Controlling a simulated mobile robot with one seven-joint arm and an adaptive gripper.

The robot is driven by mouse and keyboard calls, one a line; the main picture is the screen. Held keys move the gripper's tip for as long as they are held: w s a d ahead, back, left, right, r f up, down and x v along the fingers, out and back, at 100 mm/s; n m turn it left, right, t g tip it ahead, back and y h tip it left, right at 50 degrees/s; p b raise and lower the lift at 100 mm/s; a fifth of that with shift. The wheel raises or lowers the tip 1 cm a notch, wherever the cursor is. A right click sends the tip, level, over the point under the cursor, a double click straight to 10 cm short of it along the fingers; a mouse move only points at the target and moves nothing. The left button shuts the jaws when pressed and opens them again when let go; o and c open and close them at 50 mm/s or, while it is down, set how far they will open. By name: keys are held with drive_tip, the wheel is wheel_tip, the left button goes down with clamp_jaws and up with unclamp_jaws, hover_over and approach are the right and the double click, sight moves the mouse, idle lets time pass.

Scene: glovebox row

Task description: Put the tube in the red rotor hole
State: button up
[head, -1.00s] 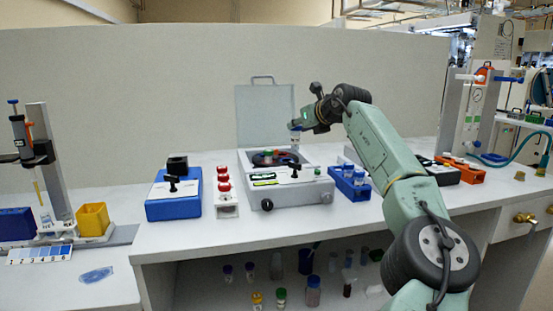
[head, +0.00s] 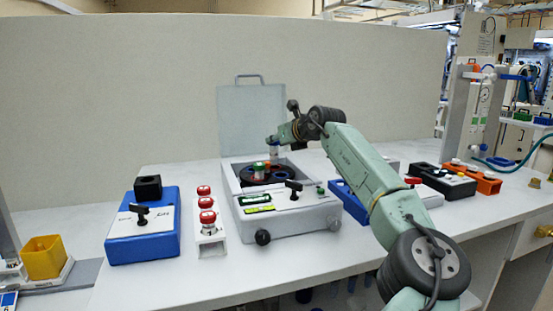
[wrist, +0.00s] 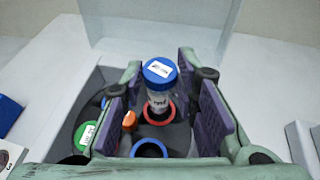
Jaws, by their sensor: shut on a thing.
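My gripper (wrist: 160,105) is shut on a clear tube with a blue cap (wrist: 160,70) and a white label. The tube stands roughly upright between the dark finger pads. Its lower end is at the red-ringed rotor hole (wrist: 157,121); I cannot tell whether it is above the hole or inside it. A blue-ringed hole (wrist: 149,148) lies nearer, and a green-capped tube (wrist: 86,135) is at the left. In the head view, my gripper (head: 276,146) is over the dark rotor (head: 252,180) of the open white centrifuge (head: 290,217).
The centrifuge's clear lid (head: 250,120) stands raised behind. An orange knob (wrist: 129,121) rises beside the red-ringed hole. A blue rack (head: 349,204) stands right, partly behind my arm.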

sight(276, 154)
drive_tip(key=shift+a+f, duration=0.1)
drive_tip(key=shift+f, duration=2.15)
drive_tip(key=shift+f, duration=0.2)
drive_tip(key=o, duration=1.1)
drive_tip(key=shift+r, duration=0.25)
drive_tip(key=b+v, duration=0.2)
drive_tip(key=v, duration=1)
drive_tip(key=shift+f+b, duration=0.1)
drive_tip(key=shift+b, duration=0.3)
